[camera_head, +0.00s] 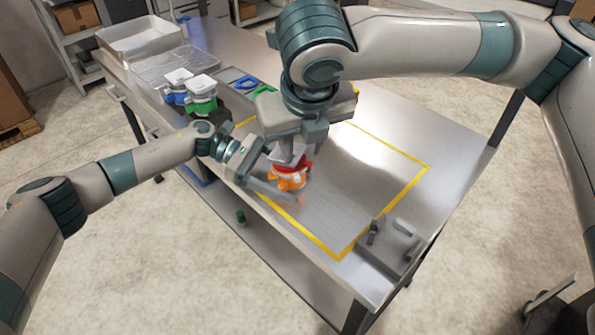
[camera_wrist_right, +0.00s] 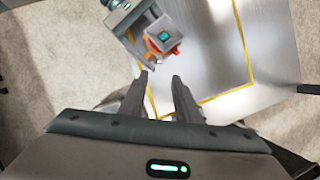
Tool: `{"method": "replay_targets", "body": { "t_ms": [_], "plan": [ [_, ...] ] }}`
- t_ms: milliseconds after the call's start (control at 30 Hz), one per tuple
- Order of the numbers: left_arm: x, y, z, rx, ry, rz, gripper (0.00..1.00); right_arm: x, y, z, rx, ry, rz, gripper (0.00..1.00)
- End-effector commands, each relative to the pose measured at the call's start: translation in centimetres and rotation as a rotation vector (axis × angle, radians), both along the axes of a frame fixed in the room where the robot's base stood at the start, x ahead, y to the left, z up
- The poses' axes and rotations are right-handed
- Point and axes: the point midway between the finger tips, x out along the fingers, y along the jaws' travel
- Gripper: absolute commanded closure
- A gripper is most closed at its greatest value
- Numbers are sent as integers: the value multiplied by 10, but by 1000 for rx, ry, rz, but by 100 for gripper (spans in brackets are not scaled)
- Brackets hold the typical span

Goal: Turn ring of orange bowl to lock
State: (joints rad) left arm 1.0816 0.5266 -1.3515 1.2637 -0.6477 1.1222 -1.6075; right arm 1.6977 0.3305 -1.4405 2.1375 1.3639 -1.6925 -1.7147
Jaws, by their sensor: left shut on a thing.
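The orange bowl (camera_head: 287,183) stands near the table's left long edge. A red ring (camera_head: 303,167) sits above it, topped by a light square block (camera_head: 289,152). In the right wrist view the block (camera_wrist_right: 164,37) and a bit of the orange bowl (camera_wrist_right: 152,46) show at the top. My left gripper (camera_head: 284,187) is low at the table and shut on the orange bowl from the left. My right gripper (camera_head: 296,143) is above the block, pointing down. Its two fingers are apart with nothing between them in the wrist view (camera_wrist_right: 161,79). Whether the ring is locked is hidden.
Blue (camera_head: 176,90) and green (camera_head: 201,97) dispenser units with light square tops stand farther back. A metal tray (camera_head: 143,38) is at the far end. A grey fixture (camera_head: 390,246) sits at the near corner. The yellow-outlined area (camera_head: 365,180) is mostly clear.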

Motion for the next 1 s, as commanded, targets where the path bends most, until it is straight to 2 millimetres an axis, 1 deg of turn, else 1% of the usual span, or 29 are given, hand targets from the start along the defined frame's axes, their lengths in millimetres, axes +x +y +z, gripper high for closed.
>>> {"method": "replay_targets", "body": {
  "t_ms": [267, 467, 667, 1000],
  "plan": [
    [-1, 0, -2, 3, 2, 0, 40, 1, 0, -2, 1, 0, -2, 70],
    [-1, 0, -2, 3, 2, 0, 40, 5, 1, -12, 2, 1, -3, 70],
    [-1, 0, -2, 3, 2, 0, 40, 14, 2, -36, 2, 2, -3, 70],
    [-1, 0, -2, 3, 2, 0, 40, 36, 4, -87, 1, 2, -3, 70]
  ]
}}
